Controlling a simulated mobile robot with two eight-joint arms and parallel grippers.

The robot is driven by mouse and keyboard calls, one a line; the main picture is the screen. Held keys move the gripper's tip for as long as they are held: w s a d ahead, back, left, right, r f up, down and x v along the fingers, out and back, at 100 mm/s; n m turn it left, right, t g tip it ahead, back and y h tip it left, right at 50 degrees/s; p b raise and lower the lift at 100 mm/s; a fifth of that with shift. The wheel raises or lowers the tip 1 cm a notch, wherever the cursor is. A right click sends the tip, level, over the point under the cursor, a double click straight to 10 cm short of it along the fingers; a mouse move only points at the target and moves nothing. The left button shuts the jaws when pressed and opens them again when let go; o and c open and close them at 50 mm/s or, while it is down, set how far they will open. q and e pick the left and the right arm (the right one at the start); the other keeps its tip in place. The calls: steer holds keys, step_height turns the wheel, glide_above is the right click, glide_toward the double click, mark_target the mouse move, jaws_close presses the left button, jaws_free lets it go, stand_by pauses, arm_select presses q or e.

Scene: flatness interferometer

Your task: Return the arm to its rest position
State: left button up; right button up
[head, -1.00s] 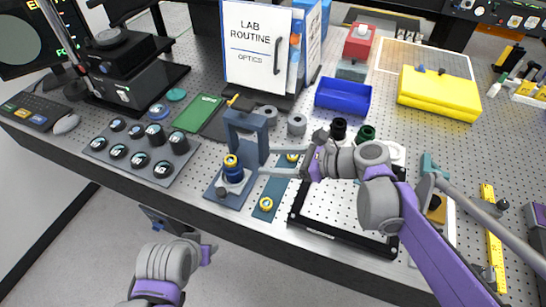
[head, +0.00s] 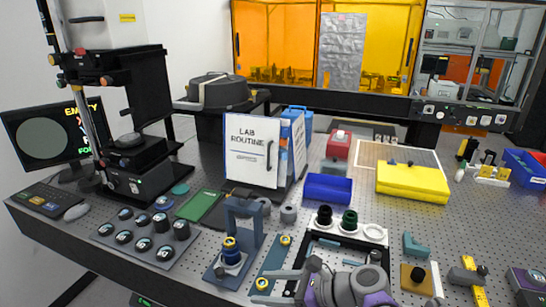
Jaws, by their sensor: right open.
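My right gripper (head: 258,286) is at the bottom edge of the head view, its two grey fingers spread apart with nothing between them. Its fingertips show over the front end of a blue-grey strip (head: 272,263) with yellow-ringed pieces. Whether they touch the strip I cannot tell. Just left of it is a blue stand (head: 243,219) with a blue and yellow knob (head: 231,252) in front. My purple and grey wrist shows in front of a black-framed plate (head: 320,250) and hides part of it. My left gripper is out of view.
Left are a plate of round dark pieces (head: 161,243) and an instrument (head: 137,160) on a column. Black and green cylinders (head: 349,221) are near the right wrist.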

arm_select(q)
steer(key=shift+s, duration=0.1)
arm_select(e)
steer(key=s+d+f+n+h, duration=0.6)
steer(key=s+d+n, duration=0.2)
steer(key=n, duration=0.3)
steer(key=s+d+f+n+h, duration=0.6)
steer(key=s+d+f+n, duration=0.1)
steer(key=s+d+n, duration=0.2)
steer(key=shift+d+n+t+h, duration=0.3)
steer(key=shift+d+n+t, duration=0.1)
steer(key=shift+d+n, duration=0.5)
